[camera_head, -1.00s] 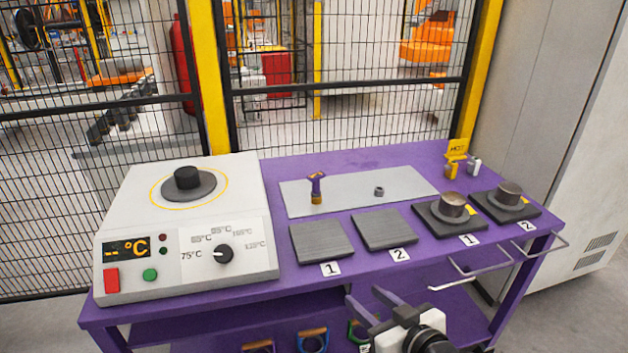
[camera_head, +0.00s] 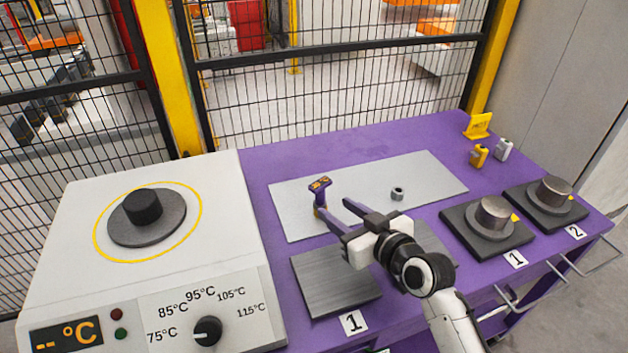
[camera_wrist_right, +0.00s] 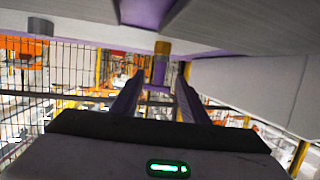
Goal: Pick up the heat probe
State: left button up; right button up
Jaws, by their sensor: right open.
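I see no contact. My left gripper is not in view.
A white heater unit (camera_head: 80,240) with a dial and temperature display stands at left. A small metal nut (camera_head: 397,194) lies on the mat. Dark pads with metal cylinders (camera_head: 493,214) are at right, near a yellow sign (camera_head: 478,125). A mesh fence is behind.

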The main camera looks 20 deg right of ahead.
aim_at(323, 199)
jog(key=x, duration=0.3)
jog(key=shift+a, duration=0.1)
jog(key=x, duration=0.4)
jog(key=shift+w, duration=0.4)
jog(key=shift+w+a, duration=0.1)
jog(key=shift+w, duration=0.2)
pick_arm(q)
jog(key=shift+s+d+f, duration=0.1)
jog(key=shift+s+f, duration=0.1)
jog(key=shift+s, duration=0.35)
pick_arm(e)
jog(key=shift+c, duration=0.5)
grip_shut()
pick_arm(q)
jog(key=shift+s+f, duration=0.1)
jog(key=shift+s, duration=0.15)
